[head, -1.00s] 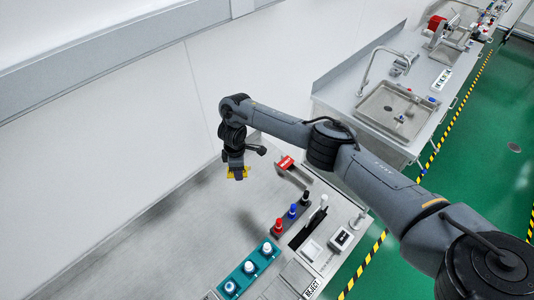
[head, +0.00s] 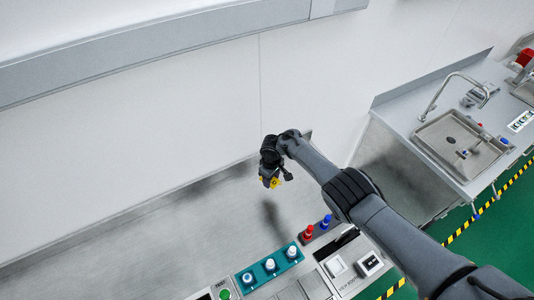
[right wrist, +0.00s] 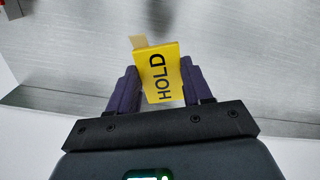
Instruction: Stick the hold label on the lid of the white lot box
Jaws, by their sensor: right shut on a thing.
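My right gripper (right wrist: 155,88) is shut on the yellow hold label (right wrist: 160,72), which carries the black word HOLD. The label is between the two dark fingers, with a paler tab at its far end. In the head view my right gripper (head: 269,180) holds the yellow label above the grey worktop, and only a small part of the label shows. A white lot box cannot be made out in either view. My left gripper is not in view.
A steel sink (head: 462,140) is at the right. The grey worktop (head: 150,255) is bare on the left.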

